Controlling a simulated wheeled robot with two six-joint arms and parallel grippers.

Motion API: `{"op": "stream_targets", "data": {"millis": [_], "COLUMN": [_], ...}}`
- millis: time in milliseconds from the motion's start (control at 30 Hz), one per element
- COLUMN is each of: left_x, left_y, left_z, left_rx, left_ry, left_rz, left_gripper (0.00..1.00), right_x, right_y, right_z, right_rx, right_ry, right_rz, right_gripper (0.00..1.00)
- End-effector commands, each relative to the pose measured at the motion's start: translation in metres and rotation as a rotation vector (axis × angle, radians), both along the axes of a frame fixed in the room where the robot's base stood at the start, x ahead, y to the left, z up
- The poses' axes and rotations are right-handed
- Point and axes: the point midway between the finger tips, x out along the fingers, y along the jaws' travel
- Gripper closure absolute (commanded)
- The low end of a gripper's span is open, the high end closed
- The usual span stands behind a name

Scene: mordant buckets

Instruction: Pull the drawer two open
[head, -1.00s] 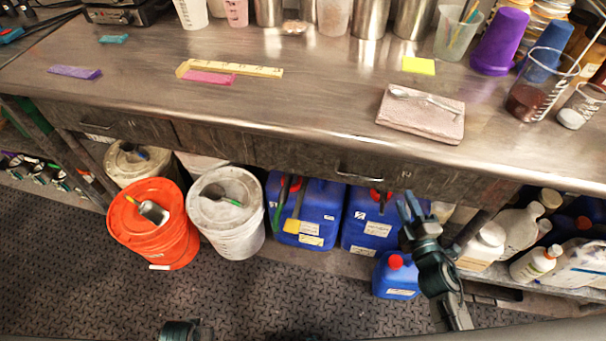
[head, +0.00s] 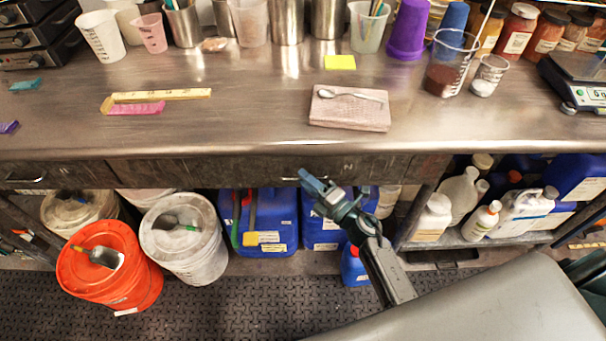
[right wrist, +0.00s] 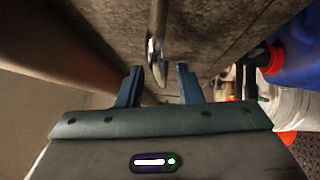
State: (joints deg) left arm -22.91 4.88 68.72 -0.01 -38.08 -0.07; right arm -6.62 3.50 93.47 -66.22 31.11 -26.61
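The wide wooden drawer front (head: 400,168) under the bench top, marked with a small label (head: 347,167), appears closed. I cannot read the label surely as two. Its metal handle (head: 289,178) is mostly hidden behind my right gripper (head: 318,182) in the head view. In the right wrist view my right gripper (right wrist: 160,68) is open, its two blue fingers apart. The metal handle (right wrist: 156,40) reaches down between the fingertips, with gaps on both sides. The drawer front (right wrist: 205,30) is just beyond. My left gripper is not in view.
Another drawer with a handle (head: 25,180) is at the left. Below stand an orange bucket (head: 110,270), a white bucket (head: 185,240) and blue canisters (head: 265,220). A pink board (head: 350,112) with a spoon lies on the bench (head: 240,130). Bottles fill the lower right shelf.

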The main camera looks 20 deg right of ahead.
Motion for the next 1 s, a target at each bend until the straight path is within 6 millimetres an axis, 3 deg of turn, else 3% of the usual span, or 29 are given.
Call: {"op": "stream_targets", "data": {"millis": [167, 467, 633, 1000], "left_x": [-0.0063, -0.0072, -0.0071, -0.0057], "left_y": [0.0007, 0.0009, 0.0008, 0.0], "left_z": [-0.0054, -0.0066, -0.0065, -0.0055], "left_rx": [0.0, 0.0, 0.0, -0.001], "left_ry": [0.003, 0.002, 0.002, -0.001], "left_rz": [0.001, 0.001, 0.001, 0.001], "left_gripper": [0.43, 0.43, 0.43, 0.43], "right_x": [0.0126, 0.014, 0.0139, 0.0137], "right_y": [0.0073, 0.0081, 0.0081, 0.008], "right_z": [0.0023, 0.0018, 0.0018, 0.0016], "right_rx": [0.001, 0.0, 0.0, 0.001], "right_ry": [0.0, 0.0, 0.0, 0.001], "right_rz": [0.0, 0.0, 0.0, -0.001], "right_gripper": [0.67, 0.67, 0.99, 1.0]}}
